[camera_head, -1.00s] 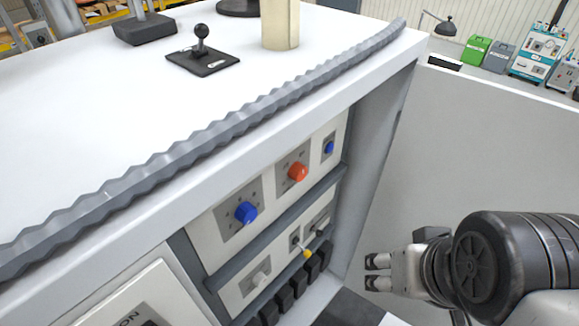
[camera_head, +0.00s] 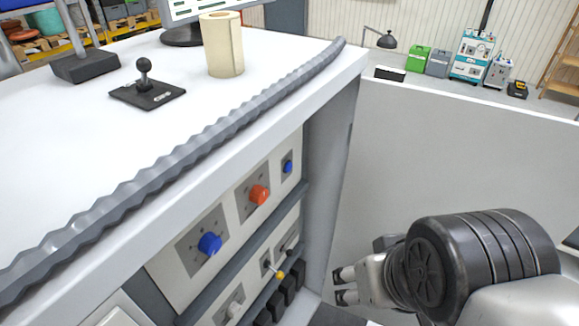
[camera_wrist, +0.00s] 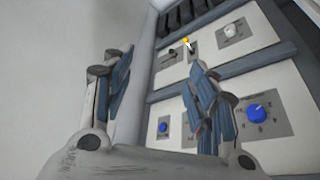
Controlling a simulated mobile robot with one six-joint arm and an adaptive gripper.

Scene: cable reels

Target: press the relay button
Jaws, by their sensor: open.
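The control panel (camera_head: 224,227) is set into the side of the white desk. A small blue button (camera_head: 287,167) sits on its own plate at the panel's right end; it also shows in the wrist view (camera_wrist: 163,127). I see no readable label naming the relay button. My gripper (camera_head: 339,286) is right of the panel, open and empty, apart from the controls. In the wrist view its two fingers (camera_wrist: 155,68) stand apart, and the right finger covers part of the panel, where the red knob is hidden.
The panel also has a blue knob (camera_head: 210,243), a red knob (camera_head: 258,195), a yellow-tipped lever (camera_head: 279,274) and several black switches (camera_head: 287,287). The desk's side wall (camera_head: 328,165) stands beside my gripper. A grey corrugated strip (camera_head: 190,150) lies along the desk edge.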

